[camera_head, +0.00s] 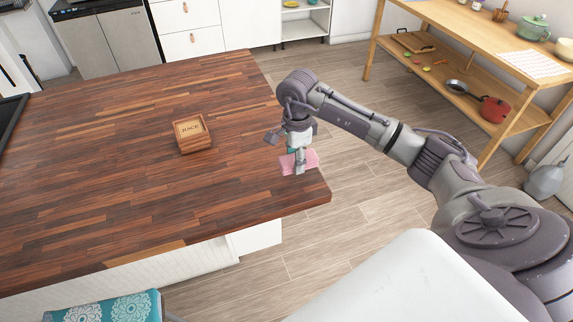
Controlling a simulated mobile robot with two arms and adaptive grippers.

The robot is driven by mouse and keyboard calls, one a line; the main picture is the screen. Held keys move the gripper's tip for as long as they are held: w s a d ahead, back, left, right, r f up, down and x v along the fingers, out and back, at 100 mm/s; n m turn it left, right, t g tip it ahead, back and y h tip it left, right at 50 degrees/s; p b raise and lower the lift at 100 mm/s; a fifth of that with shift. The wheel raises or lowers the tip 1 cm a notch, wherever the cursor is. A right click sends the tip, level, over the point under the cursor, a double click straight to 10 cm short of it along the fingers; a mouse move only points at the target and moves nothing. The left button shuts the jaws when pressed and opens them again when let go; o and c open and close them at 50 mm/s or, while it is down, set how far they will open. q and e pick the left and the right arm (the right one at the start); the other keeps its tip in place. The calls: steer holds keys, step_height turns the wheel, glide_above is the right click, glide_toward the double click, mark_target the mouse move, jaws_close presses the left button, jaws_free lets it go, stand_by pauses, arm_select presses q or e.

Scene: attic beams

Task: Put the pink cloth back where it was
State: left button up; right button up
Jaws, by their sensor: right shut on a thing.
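The pink cloth (311,159) is at the right end of the dark wooden countertop (120,180), near its corner. My right gripper (299,168) points down and is shut on the cloth, covering part of it. The cloth shows on both sides of the fingers. I cannot tell whether the cloth rests on the counter or hangs just above it. My left gripper is not in view.
A small wooden box with dark lettering (192,133) stands on the counter, left of my right gripper. The rest of the countertop is mostly clear. A wooden shelf unit (468,50) with pots stands at the upper right. A teal patterned seat (105,308) is at the lower left.

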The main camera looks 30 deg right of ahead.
mark_target(287, 178)
steer(key=shift+w+a+f, duration=0.55)
steer(key=shift+w+a, duration=0.2)
steer(key=shift+w+a+f+p, duration=0.1)
steer(key=shift+f+p, duration=0.15)
steer(key=shift+p, duration=0.1)
step_height(287, 178, down, 3)
steer(key=shift+f+p, duration=0.1)
steer(key=shift+p, duration=0.7)
steer(key=shift+f, duration=0.25)
steer(key=shift+f, duration=0.1)
steer(key=shift+f, duration=0.15)
steer(key=o, duration=1)
